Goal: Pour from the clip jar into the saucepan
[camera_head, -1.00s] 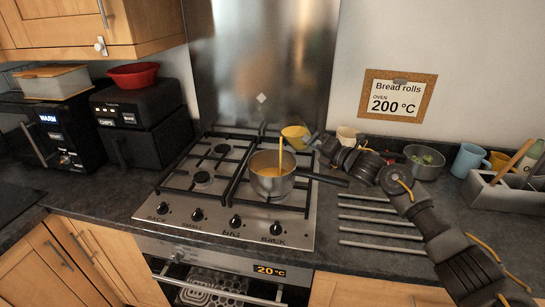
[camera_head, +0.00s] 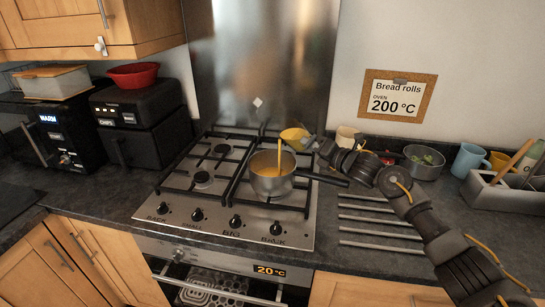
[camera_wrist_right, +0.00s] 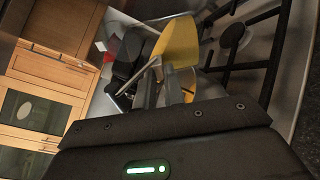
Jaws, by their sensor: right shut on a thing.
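The steel saucepan (camera_head: 272,185) stands on the front right burner of the hob, its dark handle pointing right. The clip jar (camera_head: 293,134), filled with orange-yellow contents, is tipped over above and behind the pan. A thin orange stream (camera_head: 280,155) falls from its mouth into the pan, where orange liquid shows. My right gripper (camera_head: 313,142) is shut on the jar from the right. My left gripper is not in view.
Metal bars (camera_head: 380,220) lie on the counter right of the hob (camera_head: 200,205). A black air fryer (camera_head: 143,125) stands left.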

